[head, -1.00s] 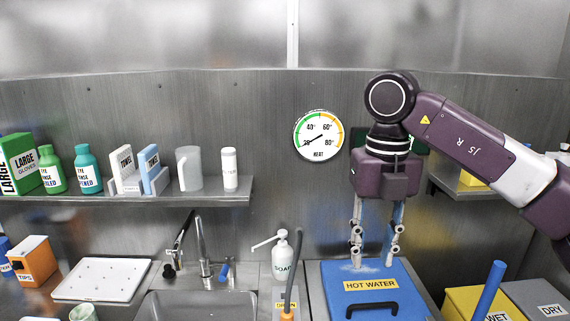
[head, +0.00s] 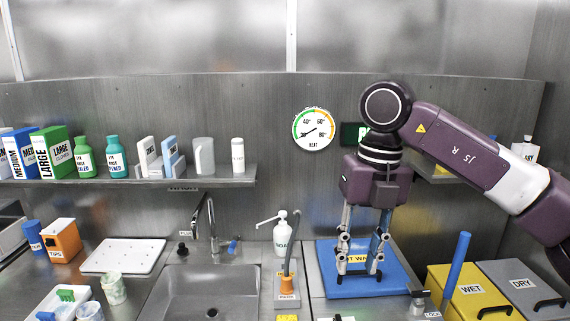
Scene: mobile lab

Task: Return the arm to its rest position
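My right gripper (head: 359,268) is in front of the blue lid marked HOT WATER (head: 330,287), right of centre. Its two fingers point down and stand apart, with nothing held between them that I can see. They partly cover the label and the lid's black handle. I cannot tell whether the fingertips touch the handle or hang in front of it. My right arm (head: 455,150) comes in from the right, bent at a purple joint above the gripper. My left arm and gripper are not in view.
Yellow WET (head: 450,285) and grey DRY (head: 515,270) bins stand right, by a blue rod (head: 456,268). A shelf (head: 225,181) holds boxes and bottles.

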